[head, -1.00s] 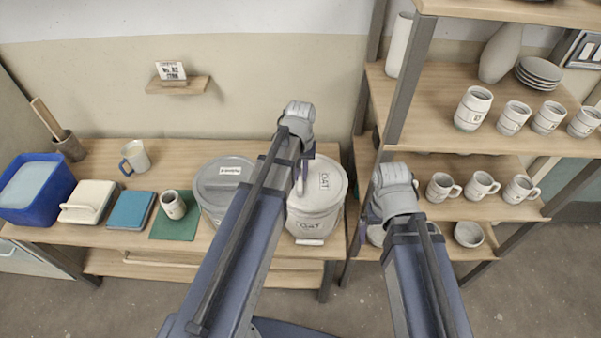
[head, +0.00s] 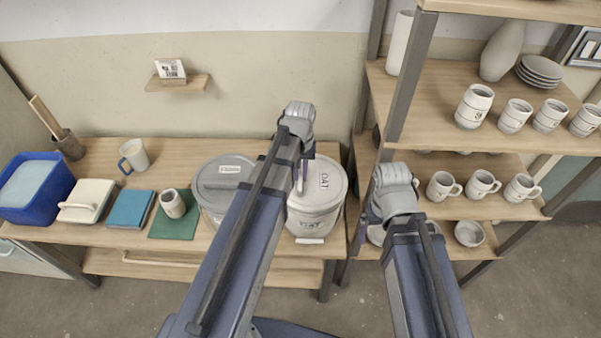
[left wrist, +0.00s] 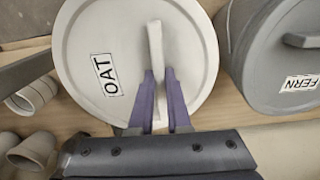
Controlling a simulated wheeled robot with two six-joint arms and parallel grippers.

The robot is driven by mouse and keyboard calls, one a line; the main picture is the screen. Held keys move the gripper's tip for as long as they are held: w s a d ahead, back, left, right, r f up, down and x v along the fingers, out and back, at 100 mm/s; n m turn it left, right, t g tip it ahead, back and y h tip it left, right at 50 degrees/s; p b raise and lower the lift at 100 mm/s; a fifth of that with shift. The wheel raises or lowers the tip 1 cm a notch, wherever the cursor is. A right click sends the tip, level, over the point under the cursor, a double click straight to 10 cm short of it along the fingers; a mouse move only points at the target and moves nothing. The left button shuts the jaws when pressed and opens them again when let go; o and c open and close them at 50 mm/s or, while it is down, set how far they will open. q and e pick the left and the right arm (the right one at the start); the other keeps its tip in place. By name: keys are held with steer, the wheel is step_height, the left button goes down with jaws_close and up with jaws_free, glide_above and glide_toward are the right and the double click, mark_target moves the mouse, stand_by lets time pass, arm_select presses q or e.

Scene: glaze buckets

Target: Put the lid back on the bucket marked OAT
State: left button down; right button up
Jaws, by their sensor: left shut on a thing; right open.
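The OAT bucket (head: 312,222) is a pale bucket on the right end of the bench, with a label on its front. The pale lid marked OAT (head: 328,180) lies over its top and looks level; it also shows in the left wrist view (left wrist: 84,40). My left gripper (head: 301,182) is above the lid, its purple fingers (left wrist: 160,98) shut on the lid's upright handle (left wrist: 155,45). My arm hides part of the lid and bucket. I cannot tell whether the lid is fully seated. My right gripper (head: 372,212) is open and empty near the shelf, partly hidden by its wrist.
The grey bucket marked FERN (head: 212,195) stands close on the left; its lid shows in the left wrist view (left wrist: 275,65). A shelf unit (head: 440,100) with several mugs rises at the right. A green mat (head: 182,230) with a cup (head: 173,204) lies further left.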

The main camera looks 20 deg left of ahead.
stand_by(0.4)
arm_select(q)
steer(key=shift+c, duration=1.6)
jaws_free()
steer(key=shift+r+p, duration=3.5)
steer(key=shift+p, duration=0.05)
jaws_close()
